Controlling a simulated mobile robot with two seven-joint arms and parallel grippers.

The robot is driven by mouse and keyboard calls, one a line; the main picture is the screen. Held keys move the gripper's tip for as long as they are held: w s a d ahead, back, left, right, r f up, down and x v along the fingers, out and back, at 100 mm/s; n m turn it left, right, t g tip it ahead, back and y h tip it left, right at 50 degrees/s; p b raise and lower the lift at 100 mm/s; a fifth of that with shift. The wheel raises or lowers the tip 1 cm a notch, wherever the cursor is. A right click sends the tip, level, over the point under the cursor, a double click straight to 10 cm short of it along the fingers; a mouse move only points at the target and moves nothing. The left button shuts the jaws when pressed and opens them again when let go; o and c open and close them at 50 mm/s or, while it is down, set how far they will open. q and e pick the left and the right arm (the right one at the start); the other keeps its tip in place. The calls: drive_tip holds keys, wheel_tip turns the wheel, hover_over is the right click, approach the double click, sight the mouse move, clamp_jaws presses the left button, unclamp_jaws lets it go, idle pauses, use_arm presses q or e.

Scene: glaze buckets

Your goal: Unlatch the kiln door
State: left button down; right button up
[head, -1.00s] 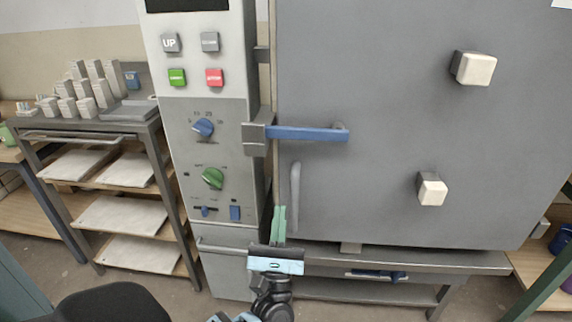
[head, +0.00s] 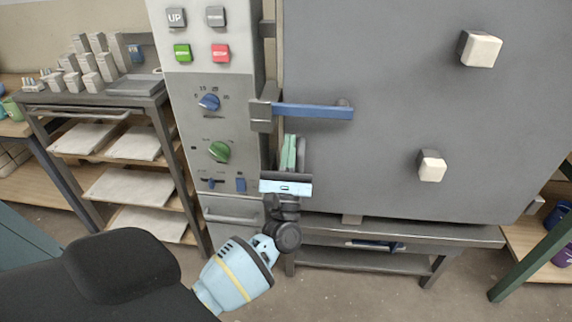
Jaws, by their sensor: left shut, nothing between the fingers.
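The kiln door (head: 390,150) is a large grey panel and looks closed. Its latch (head: 312,111) is a blue bar lying level across the door's left edge, with a grey block at its left end on the control column. My left gripper (head: 289,137) points up in front of the door, just below the latch bar. Its green fingers are shut and empty. A small gap seems to show between the fingertips and the bar; the depth between them is hard to tell. The grey door handle (head: 303,156) is mostly hidden behind the gripper. My right gripper is not in view.
A control column (head: 213,120) with buttons and knobs stands left of the door. A rack (head: 130,145) with pale boards stands further left. Two white-ended plugs (head: 480,49) stick out of the door. The floor (head: 370,295) in front is partly clear.

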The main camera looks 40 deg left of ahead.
sight(291, 113)
use_arm(q)
drive_tip(key=shift+r+p, duration=0.95)
drive_tip(key=shift+r, duration=1.1)
drive_tip(key=shift+a+r+m, duration=0.1)
drive_tip(key=shift+r+m, duration=0.05)
drive_tip(key=shift+m, duration=0.15)
